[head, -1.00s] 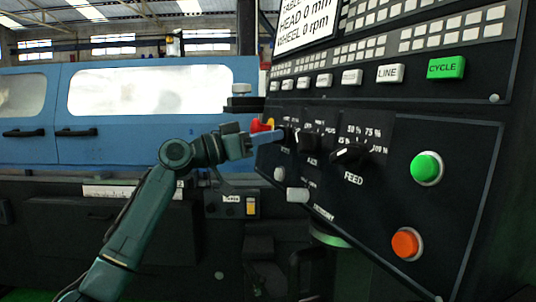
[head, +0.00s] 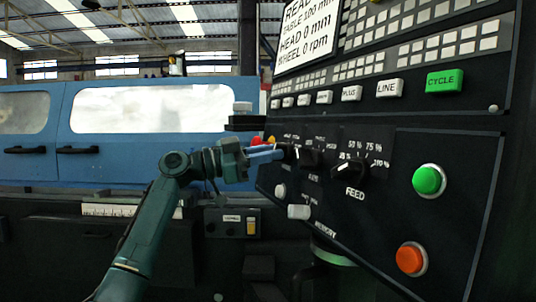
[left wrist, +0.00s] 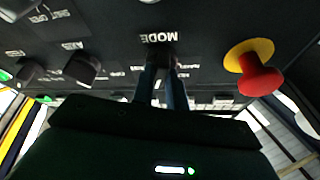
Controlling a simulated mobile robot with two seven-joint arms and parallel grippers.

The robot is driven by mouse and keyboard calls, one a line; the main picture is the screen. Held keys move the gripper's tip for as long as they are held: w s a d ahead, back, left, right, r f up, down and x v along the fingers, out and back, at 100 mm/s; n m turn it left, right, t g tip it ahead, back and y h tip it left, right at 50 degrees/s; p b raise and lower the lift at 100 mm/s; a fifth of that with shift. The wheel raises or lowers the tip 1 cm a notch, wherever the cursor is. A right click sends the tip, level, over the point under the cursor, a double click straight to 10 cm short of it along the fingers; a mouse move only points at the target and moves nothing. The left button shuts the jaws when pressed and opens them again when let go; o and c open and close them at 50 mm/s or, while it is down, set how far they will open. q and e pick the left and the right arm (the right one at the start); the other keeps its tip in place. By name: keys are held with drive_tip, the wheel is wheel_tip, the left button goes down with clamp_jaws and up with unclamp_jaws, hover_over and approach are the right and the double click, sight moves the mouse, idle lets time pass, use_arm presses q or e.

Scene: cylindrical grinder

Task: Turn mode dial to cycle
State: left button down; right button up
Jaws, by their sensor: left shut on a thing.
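The mode dial (left wrist: 160,58) is a dark knob on the black control panel, beside an upside-down MODE label (left wrist: 158,38) in the left wrist view. My left gripper (left wrist: 161,80) is shut on this dial, with one blue finger on each side. In the head view my left gripper (head: 281,153) reaches in from the left to the panel's left end. There the fingers and the angle mostly hide the dial, and I cannot read its pointer. The green CYCLE key (head: 444,81) is at the upper right. My right gripper is not in view.
A red emergency button (left wrist: 260,78) on a yellow base sits close beside the mode dial. The axis dial (head: 309,158) and FEED dial (head: 350,171) lie to the right. Green (head: 429,180) and orange (head: 410,259) push buttons are farther right.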

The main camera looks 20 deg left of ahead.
use_arm(q)
drive_tip(key=c, duration=1.4)
unclamp_jaws()
drive_tip(key=v, duration=1.3)
drive_tip(key=shift+s, duration=0.15)
drive_tip(key=shift+f, duration=0.1)
